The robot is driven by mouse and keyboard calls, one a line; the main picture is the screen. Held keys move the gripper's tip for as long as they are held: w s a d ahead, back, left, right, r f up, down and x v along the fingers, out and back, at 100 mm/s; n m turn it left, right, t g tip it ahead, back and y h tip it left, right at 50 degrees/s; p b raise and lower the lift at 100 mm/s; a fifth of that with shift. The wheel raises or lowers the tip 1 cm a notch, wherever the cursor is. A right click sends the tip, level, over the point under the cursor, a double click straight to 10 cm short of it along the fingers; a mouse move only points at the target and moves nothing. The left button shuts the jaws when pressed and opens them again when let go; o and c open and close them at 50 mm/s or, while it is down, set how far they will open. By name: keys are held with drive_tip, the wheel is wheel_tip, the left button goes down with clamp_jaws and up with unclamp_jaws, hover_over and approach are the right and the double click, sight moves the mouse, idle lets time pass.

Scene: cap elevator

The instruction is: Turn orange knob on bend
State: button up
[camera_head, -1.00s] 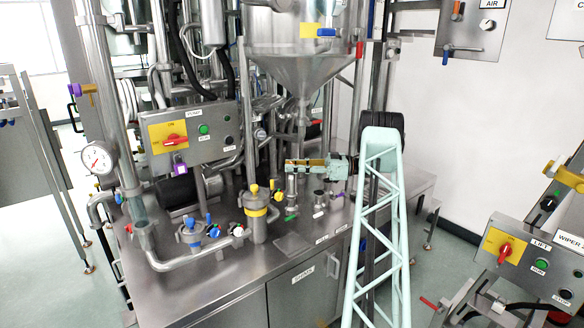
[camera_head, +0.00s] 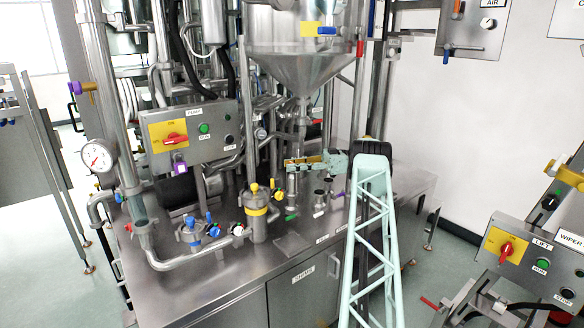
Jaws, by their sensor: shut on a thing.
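My gripper (camera_head: 298,163) is at the end of my pale green arm, beside the vertical pipe below the steel hopper (camera_head: 300,55). It points left and is closed around a narrow orange-yellow piece (camera_head: 305,160), which looks like the orange knob. The jaws hide most of this piece, so its shape and angle cannot be told. The pipe bend that carries it is also hard to make out behind the gripper.
A yellow-banded filter (camera_head: 256,212) stands left of the gripper. A control box (camera_head: 190,140) with a red switch and a pressure gauge (camera_head: 97,156) are further left. Short pipe stubs (camera_head: 320,198) rise just below the gripper. The steel tabletop (camera_head: 400,195) is clear at right.

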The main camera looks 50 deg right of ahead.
idle(0.8)
drive_tip(key=o, duration=0.8)
drive_tip(key=shift+r, duration=0.15)
drive_tip(key=shift+r, duration=4.85)
drive_tip(key=shift+o, duration=0.2)
